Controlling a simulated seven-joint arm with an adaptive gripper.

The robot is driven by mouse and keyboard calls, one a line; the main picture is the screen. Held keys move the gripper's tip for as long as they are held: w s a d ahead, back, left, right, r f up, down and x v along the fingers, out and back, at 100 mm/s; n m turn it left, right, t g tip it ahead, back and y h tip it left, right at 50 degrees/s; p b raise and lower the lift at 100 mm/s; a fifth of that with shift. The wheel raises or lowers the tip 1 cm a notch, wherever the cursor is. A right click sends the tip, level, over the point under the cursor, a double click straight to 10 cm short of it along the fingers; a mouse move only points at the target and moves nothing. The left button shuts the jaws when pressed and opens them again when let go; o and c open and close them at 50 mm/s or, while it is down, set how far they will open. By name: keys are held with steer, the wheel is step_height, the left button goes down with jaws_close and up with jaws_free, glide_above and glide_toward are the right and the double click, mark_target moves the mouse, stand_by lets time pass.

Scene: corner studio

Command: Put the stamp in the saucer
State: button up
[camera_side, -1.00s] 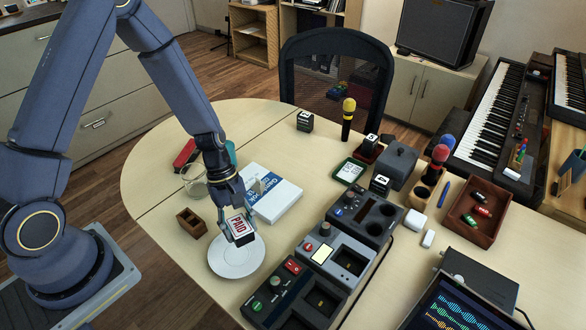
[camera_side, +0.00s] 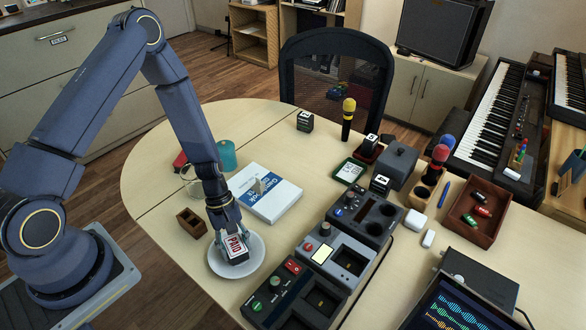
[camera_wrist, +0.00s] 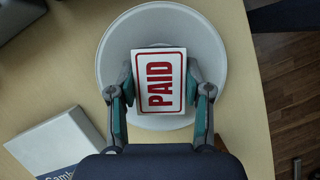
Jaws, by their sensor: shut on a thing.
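The stamp (camera_side: 236,248) is a dark block with a white label reading PAID in red. It also shows in the wrist view (camera_wrist: 159,82), label toward the camera. My gripper (camera_side: 231,240) is shut on it, one finger on each side. The saucer (camera_side: 217,268) is round and white, near the table's front left. In the wrist view the saucer's rim (camera_wrist: 112,48) surrounds the stamp, which sits over its middle. The stamp is low over the saucer; I cannot tell whether it touches.
A small wooden holder (camera_side: 191,222) stands left of the saucer. A white and blue box (camera_side: 277,203) lies behind it. Grey devices with knobs (camera_side: 294,297) stand close on the right. A clear glass (camera_side: 190,181) and a teal cup (camera_side: 227,155) are farther back.

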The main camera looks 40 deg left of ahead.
steer(key=o, duration=1.2)
steer(key=shift+c, duration=0.2)
steer(key=a+r+m+t+y, duration=0.15)
steer(key=r+m, duration=0.25)
steer(key=r, duration=1)
steer(key=a+r+m+t+y, duration=0.1)
steer(key=a+r+m+t, duration=0.15)
steer(key=r, duration=1.15)
steer(key=s+a+r+m+t+y, duration=0.1)
steer(key=s+r+m+t, duration=0.2)
steer(key=s+r+m, duration=0.4)
step_height(320, 180, up, 4)
steer(key=shift+s+f+y, duration=0.2)
steer(key=shift+s+y, duration=0.15)
steer(key=shift+s, duration=0.15)
